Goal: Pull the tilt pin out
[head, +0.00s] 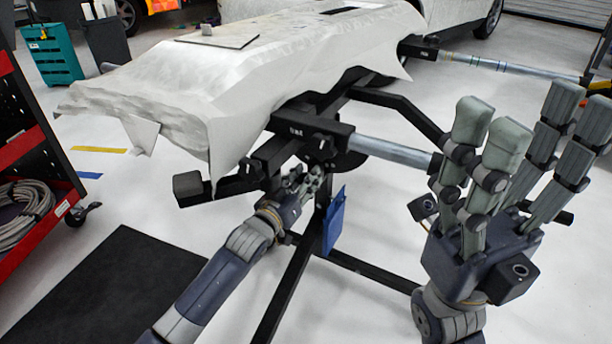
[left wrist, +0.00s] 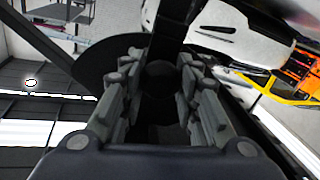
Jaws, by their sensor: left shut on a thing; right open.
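My left gripper (head: 312,172) reaches up under the front of the black stand that carries the white-wrapped car panel. In the left wrist view its fingers (left wrist: 160,90) are closed in from both sides on a dark round knob (left wrist: 160,68), which appears to be the tilt pin's head. In the head view the fingers and the shadow under the stand's black bracket (head: 312,132) hide the pin, so how deep it sits cannot be told. My right gripper (head: 530,125) is open and empty, fingers up, at the right in front of the stand's grey tube (head: 392,151).
The white-wrapped panel (head: 180,90) overhangs just above and behind my left gripper. A red tool cart (head: 40,180) with coiled hose stands at the left. The floor beside the black mat (head: 105,290) is clear.

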